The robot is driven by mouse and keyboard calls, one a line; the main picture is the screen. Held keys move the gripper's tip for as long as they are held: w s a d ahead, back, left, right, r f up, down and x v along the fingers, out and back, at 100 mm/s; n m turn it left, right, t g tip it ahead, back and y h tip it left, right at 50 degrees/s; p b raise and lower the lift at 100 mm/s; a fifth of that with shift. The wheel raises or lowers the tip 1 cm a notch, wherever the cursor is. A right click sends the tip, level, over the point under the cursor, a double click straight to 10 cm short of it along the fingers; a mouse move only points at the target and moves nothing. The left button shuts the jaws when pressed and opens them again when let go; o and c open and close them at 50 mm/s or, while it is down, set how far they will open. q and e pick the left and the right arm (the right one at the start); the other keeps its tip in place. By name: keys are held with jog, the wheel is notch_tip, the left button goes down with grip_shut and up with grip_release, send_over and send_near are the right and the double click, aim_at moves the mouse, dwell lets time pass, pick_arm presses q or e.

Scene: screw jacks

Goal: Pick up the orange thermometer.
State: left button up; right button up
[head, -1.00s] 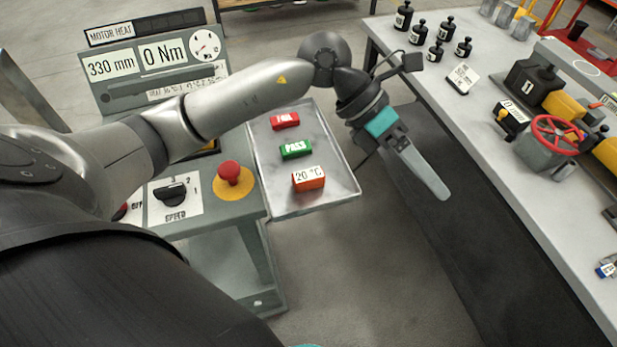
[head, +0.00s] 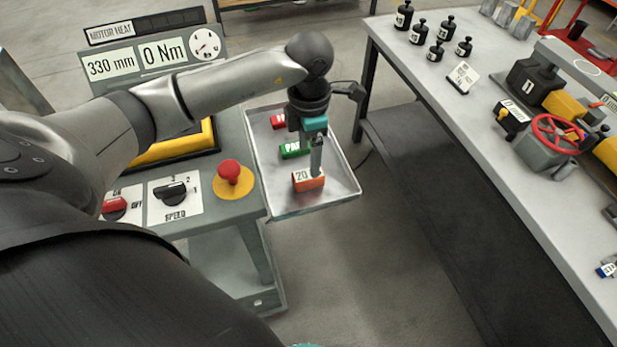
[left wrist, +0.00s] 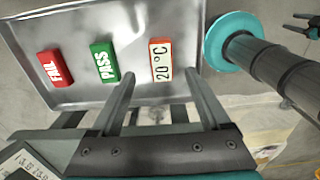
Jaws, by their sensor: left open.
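The orange thermometer (head: 308,182) is a small block with a white face reading "20 °C". It lies on the metal tray (head: 330,203), at the end of a row. In the left wrist view the thermometer (left wrist: 161,60) shows just beyond the fingertips, roughly centred between them. My left gripper (head: 316,170) points down over the tray, close to the thermometer, and hides part of its right side in the head view. In the left wrist view its two fingers (left wrist: 161,80) are spread apart with nothing between them. Whether they touch the thermometer is unclear.
A green PASS block (head: 291,150) and a red FAIL block (head: 279,121) lie in the same tray. A red button (head: 229,171) and control panel stand left of it. A grey bench (head: 440,110) with weights (head: 439,51) and a red handwheel (head: 557,134) is at right.

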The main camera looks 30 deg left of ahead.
aim_at(309, 179)
pick_arm(q)
jog(key=shift+s+f, duration=0.15)
jog(key=shift+f, duration=3.3)
grip_shut()
jog(key=shift+r, duration=0.1)
